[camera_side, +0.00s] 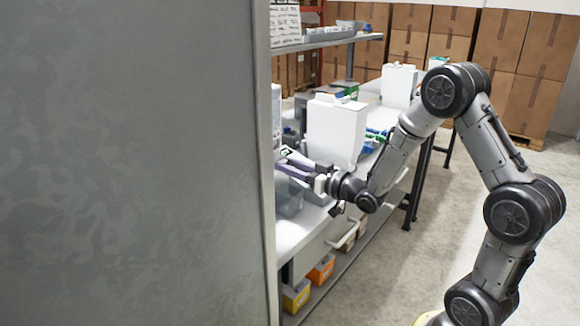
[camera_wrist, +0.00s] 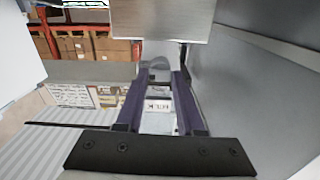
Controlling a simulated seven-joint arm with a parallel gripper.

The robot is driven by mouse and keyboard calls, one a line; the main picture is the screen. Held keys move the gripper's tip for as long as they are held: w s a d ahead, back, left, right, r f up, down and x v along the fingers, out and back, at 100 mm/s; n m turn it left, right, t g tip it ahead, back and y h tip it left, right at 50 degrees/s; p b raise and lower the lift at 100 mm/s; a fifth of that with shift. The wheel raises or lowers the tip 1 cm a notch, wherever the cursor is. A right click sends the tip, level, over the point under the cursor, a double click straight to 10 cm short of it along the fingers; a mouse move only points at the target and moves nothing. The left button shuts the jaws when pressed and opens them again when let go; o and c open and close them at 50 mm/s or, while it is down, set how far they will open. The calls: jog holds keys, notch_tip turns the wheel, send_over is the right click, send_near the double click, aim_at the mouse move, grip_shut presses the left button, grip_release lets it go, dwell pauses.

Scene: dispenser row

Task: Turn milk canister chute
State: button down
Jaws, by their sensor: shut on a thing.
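My gripper (camera_side: 290,164) has long purple fingers, which reach left past the near white canister in the side view. The wrist view shows my gripper (camera_wrist: 158,72) with its fingers running forward under a grey metal box (camera_wrist: 160,18). A grey rounded piece (camera_wrist: 159,62), apparently the chute, sits between the fingertips, and the gripper is shut on it. The fingers partly hide it, so its turn angle cannot be told. A white label with red print (camera_wrist: 158,106) shows beyond and between the fingers; its text is too small to read.
A white box-shaped canister (camera_side: 337,130) stands on the bench close to my wrist. Another white canister (camera_side: 398,84) stands farther back. A grey bin (camera_side: 288,198) lies below the fingers. A large grey panel (camera_side: 135,160) hides the bench's left part.

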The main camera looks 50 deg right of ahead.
jog(key=m, duration=0.5)
dwell(0.5)
jog(key=c, duration=0.5)
grip_release()
jog(key=s, duration=1.4)
jog(key=shift+w, duration=0.1)
